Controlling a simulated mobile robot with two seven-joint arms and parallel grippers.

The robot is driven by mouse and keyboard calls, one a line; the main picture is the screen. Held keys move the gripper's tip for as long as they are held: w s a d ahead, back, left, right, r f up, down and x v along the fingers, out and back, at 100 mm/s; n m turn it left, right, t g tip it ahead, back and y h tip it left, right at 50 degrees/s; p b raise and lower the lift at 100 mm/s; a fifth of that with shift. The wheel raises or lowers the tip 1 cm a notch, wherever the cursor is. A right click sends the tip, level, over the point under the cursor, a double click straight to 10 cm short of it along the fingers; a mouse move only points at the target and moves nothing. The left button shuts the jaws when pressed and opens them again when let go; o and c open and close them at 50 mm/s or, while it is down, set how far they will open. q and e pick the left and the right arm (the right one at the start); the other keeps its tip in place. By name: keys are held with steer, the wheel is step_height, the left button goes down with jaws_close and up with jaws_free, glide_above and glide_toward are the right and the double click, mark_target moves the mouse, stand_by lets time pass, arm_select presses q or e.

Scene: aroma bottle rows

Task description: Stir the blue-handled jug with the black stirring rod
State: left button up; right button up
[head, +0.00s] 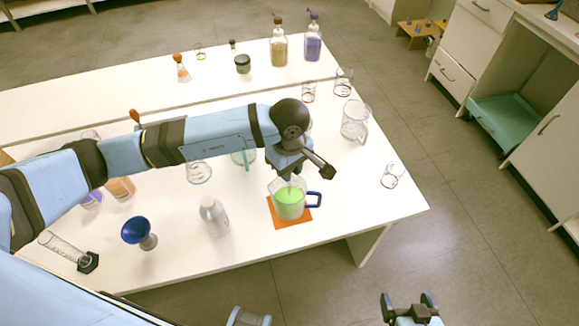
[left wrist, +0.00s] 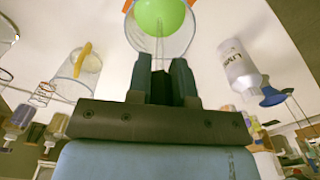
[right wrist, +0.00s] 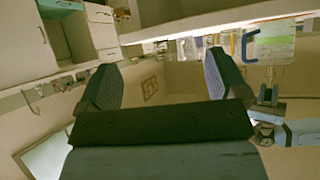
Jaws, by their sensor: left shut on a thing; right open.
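The blue-handled jug (head: 291,207) holds bright green liquid and stands on an orange mat (head: 284,222) near the table's front. It also shows in the left wrist view (left wrist: 184,44) and the right wrist view (right wrist: 272,50). My left gripper (head: 288,174) is above the jug, pointing down, shut on the stirring rod. In the left wrist view my left gripper (left wrist: 163,78) hides the rod's upper part; a thin shaft of the rod (left wrist: 160,48) reaches toward the green liquid. My right gripper (head: 410,308) is open, empty and off the table's front; its fingers show apart in its wrist view (right wrist: 160,80).
A white bottle (head: 213,216) and a blue funnel (head: 138,232) stand left of the jug. A clear jug (head: 355,120) and a beaker (head: 392,175) stand to the right. Another jug (head: 243,153) is behind. The table's front right corner is clear.

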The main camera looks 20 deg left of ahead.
arm_select(q)
steer(key=shift+f+b, duration=1.85)
steer(key=shift+f, duration=0.4)
steer(key=shift+f+b, duration=0.9)
steer(key=shift+f, duration=0.15)
arm_select(e)
steer(key=shift+m, duration=0.3)
steer(key=shift+w+a+f, duration=0.2)
steer(key=shift+f, duration=0.85)
steer(key=shift+w+a+f, duration=0.15)
steer(key=shift+f, duration=0.85)
arm_select(q)
steer(key=shift+a, duration=0.1)
arm_select(e)
steer(key=shift+f, duration=0.1)
